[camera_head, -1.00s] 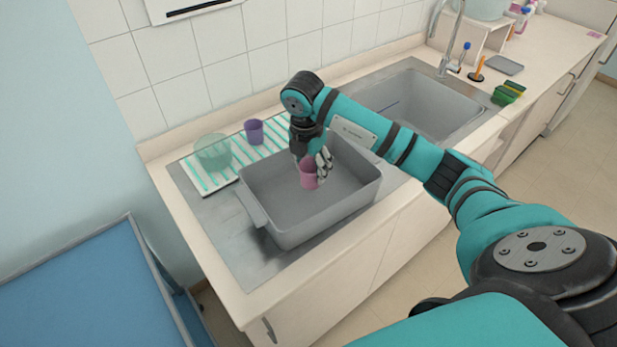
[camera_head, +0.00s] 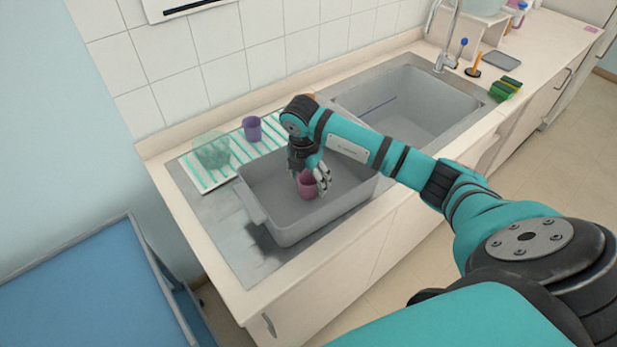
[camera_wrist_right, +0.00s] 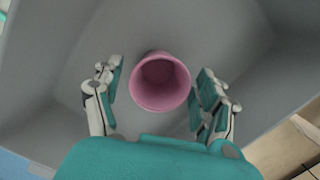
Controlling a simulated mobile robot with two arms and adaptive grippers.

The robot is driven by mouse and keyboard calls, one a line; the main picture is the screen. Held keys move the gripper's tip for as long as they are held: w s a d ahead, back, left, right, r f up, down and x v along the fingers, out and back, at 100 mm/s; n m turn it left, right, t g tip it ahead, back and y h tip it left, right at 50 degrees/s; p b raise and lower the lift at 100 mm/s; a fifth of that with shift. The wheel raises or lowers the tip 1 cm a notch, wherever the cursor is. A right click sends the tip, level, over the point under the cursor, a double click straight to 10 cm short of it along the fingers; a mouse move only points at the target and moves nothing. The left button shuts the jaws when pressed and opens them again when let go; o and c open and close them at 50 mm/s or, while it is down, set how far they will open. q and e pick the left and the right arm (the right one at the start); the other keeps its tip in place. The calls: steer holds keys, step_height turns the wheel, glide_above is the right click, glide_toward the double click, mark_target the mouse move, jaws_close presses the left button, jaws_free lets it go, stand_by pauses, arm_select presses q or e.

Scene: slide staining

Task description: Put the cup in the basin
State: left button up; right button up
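The pink cup (camera_head: 307,188) is inside the grey basin (camera_head: 300,232), upright or nearly so, seemingly at the basin floor. My right gripper (camera_head: 312,186) reaches down into the basin around the cup and partly hides it. In the right wrist view the cup (camera_wrist_right: 160,82) lies between the spread fingers of the right gripper (camera_wrist_right: 158,80), with gaps on both sides. The basin's grey floor (camera_wrist_right: 85,75) surrounds it there. My left gripper is not in view.
A purple cup (camera_head: 252,128) and a translucent green bowl (camera_head: 211,150) stand on the striped drying mat (camera_head: 208,186) behind the basin. The empty sink (camera_head: 425,105) is to the right, with a faucet (camera_head: 443,55) and sponges (camera_head: 506,88) beyond. A blue surface (camera_head: 85,290) is lower left.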

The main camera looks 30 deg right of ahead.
steer(key=shift+r, duration=0.1)
steer(key=shift+r, duration=0.5)
step_height(320, 180, up, 11)
steer(key=a+b, duration=0.1)
steer(key=b, duration=0.1)
steer(key=shift+s+a+b, duration=0.2)
steer(key=shift+s+b, duration=0.1)
